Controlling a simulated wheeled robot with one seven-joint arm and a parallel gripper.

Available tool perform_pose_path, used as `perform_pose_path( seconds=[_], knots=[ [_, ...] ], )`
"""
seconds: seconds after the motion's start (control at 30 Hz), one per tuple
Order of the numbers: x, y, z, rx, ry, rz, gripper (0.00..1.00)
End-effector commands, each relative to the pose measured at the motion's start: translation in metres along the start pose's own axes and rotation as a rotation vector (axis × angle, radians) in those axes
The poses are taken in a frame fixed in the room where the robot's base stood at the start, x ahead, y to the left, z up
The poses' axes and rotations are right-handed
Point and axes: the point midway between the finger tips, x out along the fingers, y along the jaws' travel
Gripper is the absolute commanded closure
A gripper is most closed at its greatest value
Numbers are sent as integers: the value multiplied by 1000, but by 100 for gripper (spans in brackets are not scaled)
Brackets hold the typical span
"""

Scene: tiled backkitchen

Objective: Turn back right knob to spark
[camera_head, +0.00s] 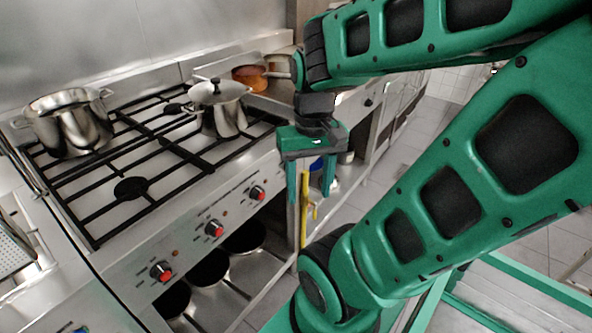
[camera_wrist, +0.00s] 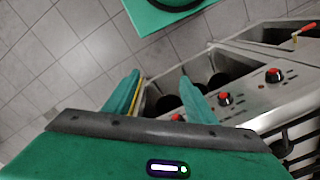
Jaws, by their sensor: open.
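The stove's front panel (camera_head: 185,245) carries three visible red-and-black knobs: a near left one (camera_head: 161,271), a middle one (camera_head: 214,228) and a far right one (camera_head: 257,193). The frames do not label which knob is the back right one. My gripper (camera_head: 309,198) is open and empty, pointing down beyond the right end of the knob row, apart from the knobs. Its fingers also show in the wrist view (camera_wrist: 160,78).
Two steel pots, one at left (camera_head: 68,125) and one with a lid (camera_head: 219,108), stand on the black grates. Open shelves lie below the panel. Tiled floor (camera_wrist: 60,50) is clear in front.

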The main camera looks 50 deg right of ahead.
Motion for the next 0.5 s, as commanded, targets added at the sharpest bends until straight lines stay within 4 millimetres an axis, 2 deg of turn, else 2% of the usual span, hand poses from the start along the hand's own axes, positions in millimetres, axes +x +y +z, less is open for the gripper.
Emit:
perform_pose_path(
  seconds=[0.17, 0.5],
  knots=[
    [26, -5, -18, 101, -63, -12, 49],
    [100, -2, -58, 369, -203, -171, 49]
  ],
)
